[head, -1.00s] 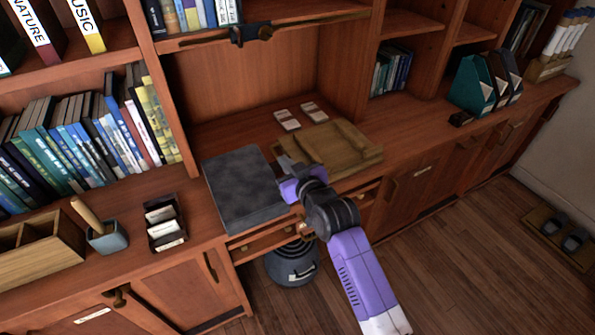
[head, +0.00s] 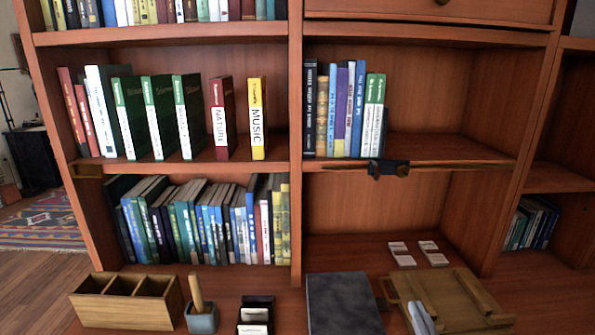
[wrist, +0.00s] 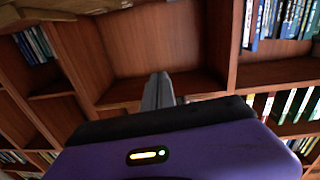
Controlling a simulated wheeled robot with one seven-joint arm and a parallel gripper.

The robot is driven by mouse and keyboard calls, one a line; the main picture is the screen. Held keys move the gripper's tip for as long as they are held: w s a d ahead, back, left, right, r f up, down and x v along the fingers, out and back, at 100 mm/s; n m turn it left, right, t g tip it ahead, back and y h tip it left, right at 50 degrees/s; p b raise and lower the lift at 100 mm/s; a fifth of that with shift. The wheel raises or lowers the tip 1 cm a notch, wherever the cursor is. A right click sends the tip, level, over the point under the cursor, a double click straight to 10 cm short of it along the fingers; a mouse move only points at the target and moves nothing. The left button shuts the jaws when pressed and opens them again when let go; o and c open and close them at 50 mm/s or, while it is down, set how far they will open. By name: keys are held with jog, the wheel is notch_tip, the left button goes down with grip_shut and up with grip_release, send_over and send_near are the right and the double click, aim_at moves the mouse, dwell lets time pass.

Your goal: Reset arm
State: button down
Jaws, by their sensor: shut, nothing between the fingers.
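My gripper shows in the wrist view (wrist: 158,92), beyond its purple body with a lit yellow-green strip. Its grey fingers are together and hold nothing. In the head view, what look like its grey fingertips (head: 420,318) show at the bottom edge, in front of the wooden tray (head: 468,318). The rest of my arm is out of the head view. In the wrist view, the fingers point toward the shelving, with an empty wooden compartment behind them.
The counter holds a dark grey box (head: 342,303), a wooden divided organizer (head: 126,314), a blue cup (head: 202,318), a black card holder (head: 255,318) and white cards (head: 402,254). Shelves above hold a yellow MUSIC binder (head: 257,118) and other books. Floor shows at left.

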jog(key=s+a+f+g, duration=0.1)
jog(key=s+a+f, duration=0.1)
jog(key=s, duration=1.8)
jog(key=s+a+f+g+y, duration=0.1)
jog(key=s+a+f+g, duration=0.1)
jog(key=s, duration=1.9)
jog(key=shift+a+f, duration=0.15)
jog(key=shift+a, duration=0.35)
